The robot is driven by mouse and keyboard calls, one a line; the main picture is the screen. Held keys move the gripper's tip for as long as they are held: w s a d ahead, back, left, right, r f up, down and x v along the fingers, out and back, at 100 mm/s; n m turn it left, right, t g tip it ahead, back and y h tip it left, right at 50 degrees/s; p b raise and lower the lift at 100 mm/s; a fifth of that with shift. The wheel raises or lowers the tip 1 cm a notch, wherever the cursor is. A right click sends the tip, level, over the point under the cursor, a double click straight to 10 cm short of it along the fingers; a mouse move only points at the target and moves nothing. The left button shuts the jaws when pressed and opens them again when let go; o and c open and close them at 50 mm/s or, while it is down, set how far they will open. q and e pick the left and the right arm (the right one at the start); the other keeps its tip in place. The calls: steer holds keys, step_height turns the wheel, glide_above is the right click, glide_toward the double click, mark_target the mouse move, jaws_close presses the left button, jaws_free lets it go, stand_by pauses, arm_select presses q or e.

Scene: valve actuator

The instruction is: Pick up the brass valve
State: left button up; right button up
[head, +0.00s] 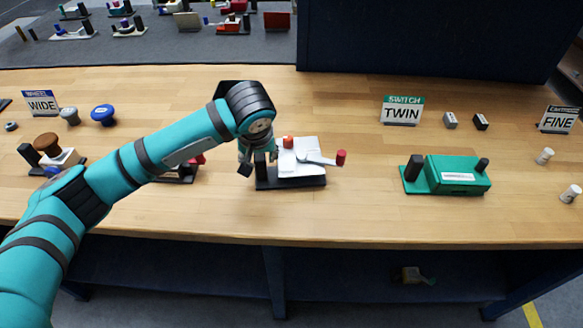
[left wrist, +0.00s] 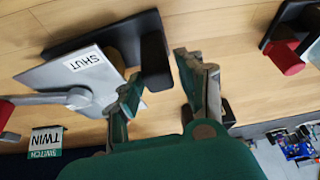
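No valve shows clearly. A small brass-coloured item (head: 414,275) lies in the shade on the shelf under the table; I cannot tell whether it is the brass valve. My left gripper (head: 258,164) is over the table at the left end of a white device (head: 305,170) on a black base. In the left wrist view the fingers (left wrist: 158,68) are apart and nothing is held. A black upright block (left wrist: 155,62) of the device appears just beyond the fingertips. The white plate (left wrist: 52,95) carries a "SHUT" label. My right gripper is not in view.
A lever with a red knob (head: 341,157) sticks out right of the white device. A green device (head: 455,177) stands to the right, near the TWIN sign (head: 402,111). Blue and grey knobs stand at the left by the WIDE sign (head: 41,102). A dark panel (head: 425,40) rises behind.

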arm_select(q)
jaws_close()
steer(key=shift+w+r, duration=0.1)
step_height(320, 180, up, 9)
steer(key=shift+d+f, duration=0.1)
steer(key=shift+f, duration=4.05)
